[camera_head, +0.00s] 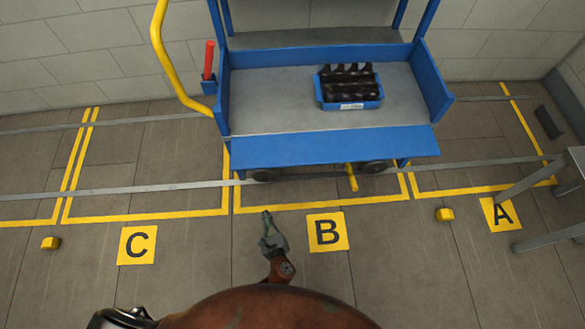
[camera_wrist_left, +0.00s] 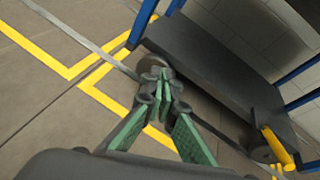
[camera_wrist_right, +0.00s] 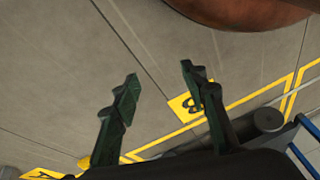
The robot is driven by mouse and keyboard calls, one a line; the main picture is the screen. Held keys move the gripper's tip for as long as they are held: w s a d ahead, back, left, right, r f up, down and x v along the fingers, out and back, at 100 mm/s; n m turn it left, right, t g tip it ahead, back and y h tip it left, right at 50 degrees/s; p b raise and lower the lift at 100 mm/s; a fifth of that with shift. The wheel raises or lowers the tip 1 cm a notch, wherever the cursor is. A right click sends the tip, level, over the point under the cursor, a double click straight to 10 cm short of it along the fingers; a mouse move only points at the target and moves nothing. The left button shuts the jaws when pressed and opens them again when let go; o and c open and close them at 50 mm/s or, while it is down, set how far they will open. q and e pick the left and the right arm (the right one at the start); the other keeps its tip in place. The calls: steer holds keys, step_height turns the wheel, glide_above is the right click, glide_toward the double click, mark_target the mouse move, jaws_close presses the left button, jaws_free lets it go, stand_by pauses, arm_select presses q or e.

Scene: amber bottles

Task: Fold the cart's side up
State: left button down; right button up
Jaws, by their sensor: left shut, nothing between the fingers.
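The blue cart (camera_head: 300,80) stands in bay B against the wall. Its near side (camera_head: 335,147) is a blue panel folded down and outward along the deck's front edge; the left and right ends stand upright. My left gripper (camera_head: 267,221) is shut and empty, in front of the cart and below the panel, apart from it. In the left wrist view its fingertips (camera_wrist_left: 164,85) meet, with the cart's dark underside (camera_wrist_left: 215,80) and a wheel beyond. My right gripper (camera_wrist_right: 160,84) is open and empty over the floor; it does not show clearly in the head view.
A blue crate of dark bottles (camera_head: 350,104) sits on the deck. A yellow handle (camera_head: 166,60) and a red lever (camera_head: 209,60) are at the cart's left. A yellow pedal (camera_head: 351,178) sticks out below. A grey table (camera_head: 560,185) stands right.

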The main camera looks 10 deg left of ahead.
arm_select(q)
steer(key=w+d+r+m+t+b, duration=0.2)
steer(key=d+r+m+t+b, duration=0.15)
steer(key=d+r, duration=0.25)
steer(key=w+d+r+m+t+b, duration=0.2)
steer(key=d+r+t, duration=0.2)
steer(key=d+r, duration=0.25)
arm_select(e)
steer(key=w+a+r, duration=0.2)
steer(key=w+r, duration=0.1)
steer(key=r, duration=0.2)
arm_select(q)
steer(key=w+a+r+b, duration=0.2)
steer(key=w+r, duration=0.4)
steer(key=w, duration=0.3)
steer(key=shift+a+h+b, duration=0.3)
steer(key=shift+a+b, duration=0.1)
steer(key=shift+b, duration=0.4)
arm_select(e)
steer(key=w+f+t+y, duration=0.1)
steer(key=w+f+t, duration=0.2)
steer(key=f, duration=0.2)
steer(key=shift+w+a+f, duration=0.2)
steer(key=shift+a+f, duration=0.05)
steer(key=shift+f, duration=0.05)
